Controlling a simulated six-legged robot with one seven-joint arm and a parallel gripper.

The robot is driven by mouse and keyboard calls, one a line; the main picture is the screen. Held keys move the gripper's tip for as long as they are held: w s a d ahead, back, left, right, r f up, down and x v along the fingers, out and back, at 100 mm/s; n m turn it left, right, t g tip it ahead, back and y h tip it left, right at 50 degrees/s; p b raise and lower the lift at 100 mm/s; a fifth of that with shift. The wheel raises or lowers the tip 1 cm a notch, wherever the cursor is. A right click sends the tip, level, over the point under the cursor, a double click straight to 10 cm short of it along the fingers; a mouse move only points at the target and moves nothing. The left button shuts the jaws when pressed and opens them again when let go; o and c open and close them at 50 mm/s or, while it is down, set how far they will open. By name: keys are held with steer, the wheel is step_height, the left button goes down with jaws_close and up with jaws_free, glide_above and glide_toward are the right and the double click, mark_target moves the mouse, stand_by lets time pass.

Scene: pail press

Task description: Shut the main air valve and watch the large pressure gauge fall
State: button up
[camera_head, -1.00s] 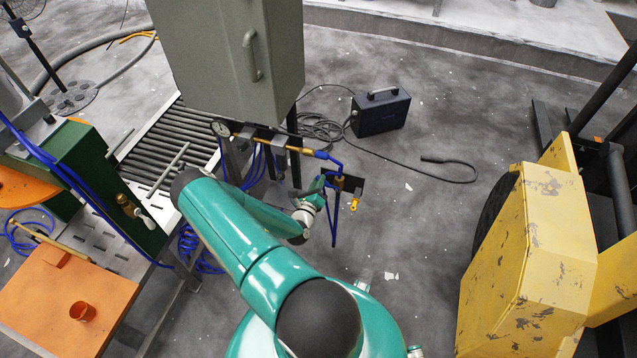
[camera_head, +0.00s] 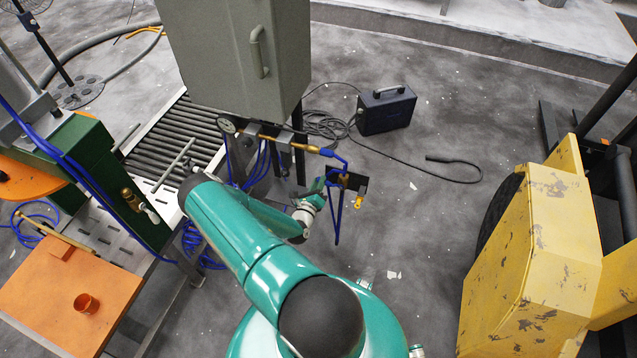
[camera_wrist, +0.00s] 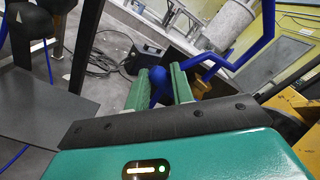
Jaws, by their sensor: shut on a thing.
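The main air valve sits on the blue air pipe beside a black plate (camera_head: 361,183), with a yellow brass fitting (camera_head: 359,202) below. My gripper (camera_head: 329,181) is at the valve. In the wrist view its two green fingers (camera_wrist: 160,88) are closed around a blue rounded part, which looks like the valve handle (camera_wrist: 157,75). How far the valve is turned cannot be told. A round gauge (camera_head: 227,126), likely the large pressure gauge, is at the left end of the brass pipe under the grey cabinet. It is too small to read.
The grey cabinet (camera_head: 225,50) hangs above the pipe. A yellow vehicle (camera_head: 530,250) stands at right. Floor is open between valve and vehicle.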

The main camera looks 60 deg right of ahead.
steer(key=shift+f, duration=1)
steer(key=shift+s, duration=0.1)
steer(key=o, duration=0.9)
steer(key=a, duration=0.4)
steer(key=s+a, duration=0.1)
steer(key=a, duration=0.4)
steer(key=s+a, duration=0.1)
steer(key=a, duration=0.3)
steer(key=shift+a, duration=0.35)
steer(key=shift+w+r, duration=0.15)
